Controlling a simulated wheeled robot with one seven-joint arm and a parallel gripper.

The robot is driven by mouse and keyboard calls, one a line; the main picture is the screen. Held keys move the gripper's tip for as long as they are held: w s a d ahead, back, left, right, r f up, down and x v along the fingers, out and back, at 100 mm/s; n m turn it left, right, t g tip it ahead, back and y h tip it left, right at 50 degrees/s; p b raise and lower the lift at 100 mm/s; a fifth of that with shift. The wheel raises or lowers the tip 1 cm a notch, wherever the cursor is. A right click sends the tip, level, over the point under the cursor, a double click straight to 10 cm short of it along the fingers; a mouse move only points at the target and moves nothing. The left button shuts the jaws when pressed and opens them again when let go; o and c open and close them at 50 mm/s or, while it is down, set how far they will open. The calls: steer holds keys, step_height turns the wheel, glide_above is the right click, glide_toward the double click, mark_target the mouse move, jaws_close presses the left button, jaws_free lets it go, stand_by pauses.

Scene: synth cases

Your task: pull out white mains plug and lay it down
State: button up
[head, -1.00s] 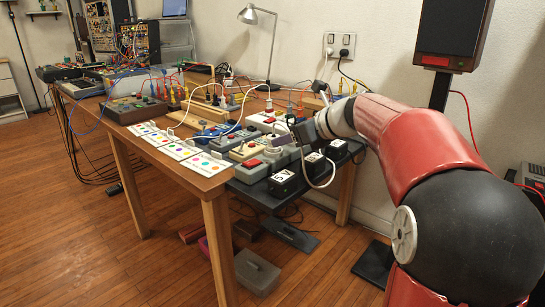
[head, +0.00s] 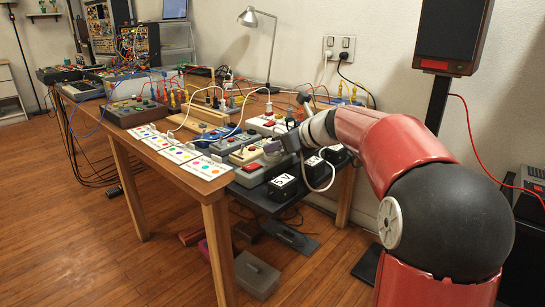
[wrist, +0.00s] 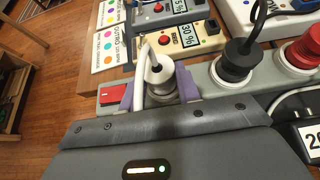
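The white mains plug (wrist: 161,80) sits upright in a grey-green power strip (wrist: 205,76), with its white cable bending down on its left side. My gripper (wrist: 156,92) has its two purple fingertips apart, one on each side of the plug. The left fingertip is close to the cable and the right one is very close to the plug; I cannot tell whether either touches. In the head view my gripper (head: 275,147) is low over the strip at the table's near right end, and it hides the plug there.
A red switch (wrist: 113,95) is left of the plug. A black plug (wrist: 237,62) and a red plug (wrist: 304,50) stand to its right in the strip. Labelled boxes (wrist: 180,38) lie beyond. Black adapters (head: 283,185) crowd the near edge. A lamp (head: 268,50) stands behind.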

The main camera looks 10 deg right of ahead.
steer(key=c, duration=0.3)
steer(key=shift+r, duration=0.25)
steer(key=shift+r+p, duration=0.35)
steer(key=shift+p, duration=0.3)
steer(key=shift+r+p, duration=0.65)
steer(key=shift+p, duration=0.1)
steer(key=shift+r+p, duration=0.6)
steer(key=shift+r, duration=0.1)
